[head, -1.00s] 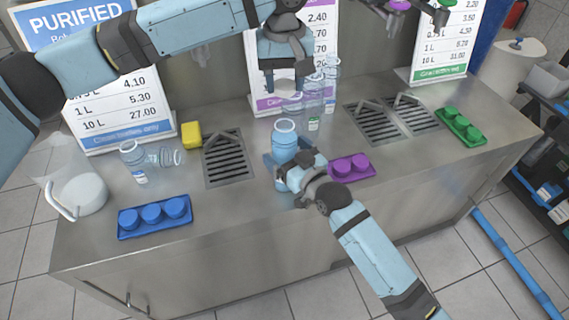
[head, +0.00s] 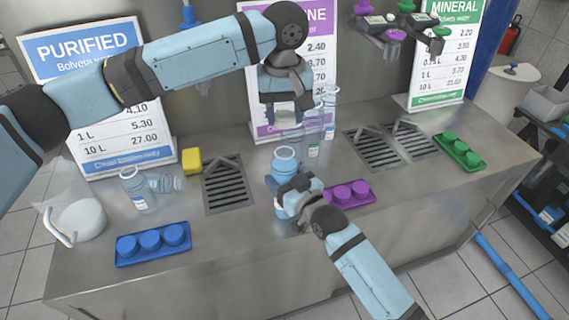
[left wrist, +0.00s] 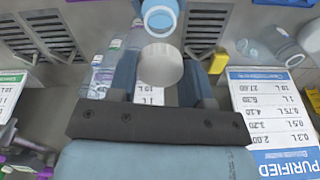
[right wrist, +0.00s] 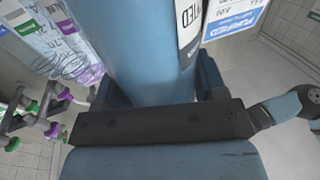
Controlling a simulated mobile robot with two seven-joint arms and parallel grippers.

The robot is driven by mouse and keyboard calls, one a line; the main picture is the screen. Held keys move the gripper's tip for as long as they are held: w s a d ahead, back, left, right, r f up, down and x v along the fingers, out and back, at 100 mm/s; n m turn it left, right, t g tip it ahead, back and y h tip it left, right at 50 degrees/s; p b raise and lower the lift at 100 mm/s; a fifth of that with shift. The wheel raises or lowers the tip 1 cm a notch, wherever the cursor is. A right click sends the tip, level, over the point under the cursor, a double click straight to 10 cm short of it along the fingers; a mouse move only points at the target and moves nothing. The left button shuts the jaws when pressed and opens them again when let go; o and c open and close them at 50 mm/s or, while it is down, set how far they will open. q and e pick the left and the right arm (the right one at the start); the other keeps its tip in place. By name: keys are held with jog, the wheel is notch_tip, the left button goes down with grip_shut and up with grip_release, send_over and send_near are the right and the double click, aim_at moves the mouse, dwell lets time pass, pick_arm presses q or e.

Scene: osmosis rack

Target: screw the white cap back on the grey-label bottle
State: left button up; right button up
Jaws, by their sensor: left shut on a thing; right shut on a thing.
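The bottle (head: 284,166) is blue and open-mouthed, and stands upright near the counter's front. My right gripper (head: 297,192) is shut around its body. The bottle fills the middle of the right wrist view (right wrist: 150,50), where part of its label shows; its base is hidden. My left gripper (head: 286,112) points down above the bottle and is shut on the white cap (left wrist: 160,65). In the left wrist view the bottle's open mouth (left wrist: 160,18) lies apart from the cap, toward the top of the picture.
Racks of blue caps (head: 153,244), purple caps (head: 348,194) and green caps (head: 459,151) lie on the counter. Clear bottles stand behind the held bottle, and others (head: 139,188) are at left near a jug (head: 78,220). A yellow block (head: 191,161) is by the left drain grate (head: 228,185).

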aim_at(284, 146)
pick_arm(q)
jog(key=shift+f, duration=2.15)
jog(key=shift+f, duration=0.85)
jog(key=shift+f, duration=0.6)
